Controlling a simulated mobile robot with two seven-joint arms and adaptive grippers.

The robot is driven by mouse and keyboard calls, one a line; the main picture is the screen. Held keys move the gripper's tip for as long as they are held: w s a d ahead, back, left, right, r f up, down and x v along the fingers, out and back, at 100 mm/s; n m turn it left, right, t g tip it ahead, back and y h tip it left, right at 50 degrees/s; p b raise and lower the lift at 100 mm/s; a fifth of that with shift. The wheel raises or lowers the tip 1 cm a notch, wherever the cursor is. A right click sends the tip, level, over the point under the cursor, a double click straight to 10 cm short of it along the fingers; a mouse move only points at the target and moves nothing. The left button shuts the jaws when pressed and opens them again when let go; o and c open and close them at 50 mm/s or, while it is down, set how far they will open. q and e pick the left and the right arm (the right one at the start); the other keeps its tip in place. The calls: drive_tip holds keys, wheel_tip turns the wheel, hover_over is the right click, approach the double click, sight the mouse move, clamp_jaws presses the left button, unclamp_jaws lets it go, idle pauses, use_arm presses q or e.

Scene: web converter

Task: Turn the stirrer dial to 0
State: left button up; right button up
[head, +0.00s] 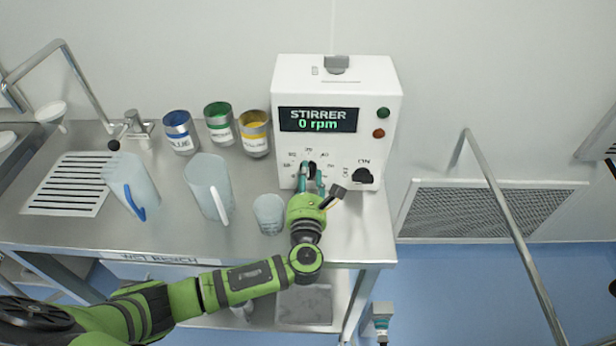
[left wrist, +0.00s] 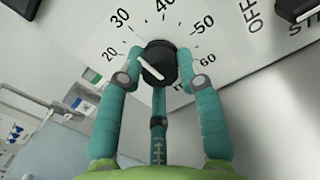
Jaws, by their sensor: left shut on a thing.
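The stirrer (head: 340,88) is a white box at the back right of the bench, and its display (head: 318,120) reads "0 rpm". Its black dial (left wrist: 157,62) has a white pointer aimed to the upper left, toward the 20 and 30 marks in the left wrist view. My left gripper (head: 311,178) is at the stirrer's front face. Its teal fingers (left wrist: 160,75) are shut on the dial, one on each side, with a third below. The fingers cover part of the lower scale, and the 0 mark is not readable. My right gripper is not clearly visible.
A black on/off switch knob (head: 363,176) sits right of the dial. A small beaker (head: 269,214) stands close left of my left wrist. Two jugs (head: 209,187) and blue, green and yellow pots (head: 255,133) stand farther left. A rail (head: 505,210) rises at right.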

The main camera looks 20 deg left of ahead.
use_arm(q)
drive_tip(key=shift+r+n, duration=0.15)
drive_tip(key=shift+n, duration=0.25)
drive_tip(key=n+b, duration=0.3)
drive_tip(key=n, duration=0.2)
drive_tip(key=shift+n, duration=0.4)
drive_tip(key=n+b, duration=0.4)
drive_tip(key=n, duration=0.2)
drive_tip(key=shift+a, duration=0.15)
drive_tip(key=n+b, duration=0.3)
drive_tip(key=n, duration=0.3)
drive_tip(key=shift+n+b, duration=0.35)
drive_tip(key=shift+n, duration=0.05)
drive_tip(key=n+b, duration=0.1)
drive_tip(key=n, duration=0.2)
drive_tip(key=shift+b, duration=0.4)
drive_tip(key=shift+n+b, duration=0.45)
drive_tip(key=shift+n, duration=0.75)
